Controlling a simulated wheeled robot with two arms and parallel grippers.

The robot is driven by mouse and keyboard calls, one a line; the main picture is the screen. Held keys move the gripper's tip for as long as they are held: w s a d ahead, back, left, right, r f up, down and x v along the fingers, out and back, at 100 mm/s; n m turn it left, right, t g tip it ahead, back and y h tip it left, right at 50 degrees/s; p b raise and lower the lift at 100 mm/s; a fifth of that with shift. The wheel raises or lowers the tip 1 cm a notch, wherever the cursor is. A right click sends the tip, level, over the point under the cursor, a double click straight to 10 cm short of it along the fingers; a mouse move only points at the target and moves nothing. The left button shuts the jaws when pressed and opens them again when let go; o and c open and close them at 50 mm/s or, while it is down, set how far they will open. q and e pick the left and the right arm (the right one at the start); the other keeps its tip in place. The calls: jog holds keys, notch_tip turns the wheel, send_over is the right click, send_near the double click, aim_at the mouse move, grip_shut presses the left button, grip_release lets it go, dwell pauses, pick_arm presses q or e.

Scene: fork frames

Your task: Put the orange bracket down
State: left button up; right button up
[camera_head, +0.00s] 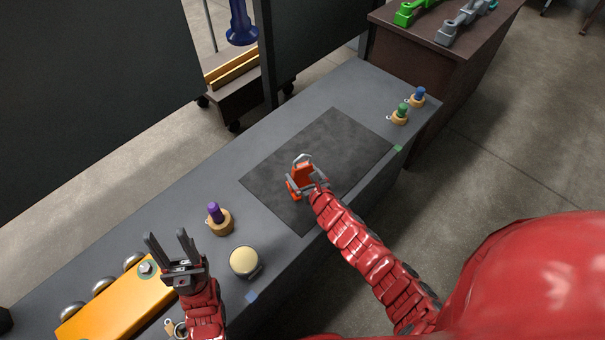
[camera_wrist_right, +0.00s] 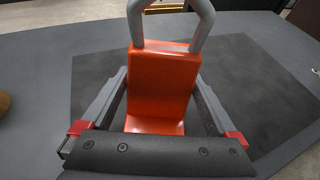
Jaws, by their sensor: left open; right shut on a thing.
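The orange bracket (camera_head: 302,173) is in my right gripper (camera_head: 308,184), over the dark mat (camera_head: 345,140) on the grey bench. In the right wrist view, the bracket (camera_wrist_right: 162,85) stands between the two fingers of my right gripper (camera_wrist_right: 160,110), with a grey loop at its far end. The fingers are shut on its sides. I cannot tell whether the bracket touches the mat. My left gripper (camera_head: 172,246) is open and empty, with its fingers pointing up, above the near left part of the bench.
On the bench stand a purple-topped piece (camera_head: 219,220), a cream round button (camera_head: 244,262), a yellow-orange block (camera_head: 120,305), and green (camera_head: 401,114) and blue (camera_head: 418,97) knobs at the far end. A brown table (camera_head: 440,60) holds green and grey parts. Much of the mat is clear.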

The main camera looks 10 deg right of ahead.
jog(key=shift+f, duration=0.1)
jog(key=o, duration=1.6)
jog(key=shift+c, duration=0.2)
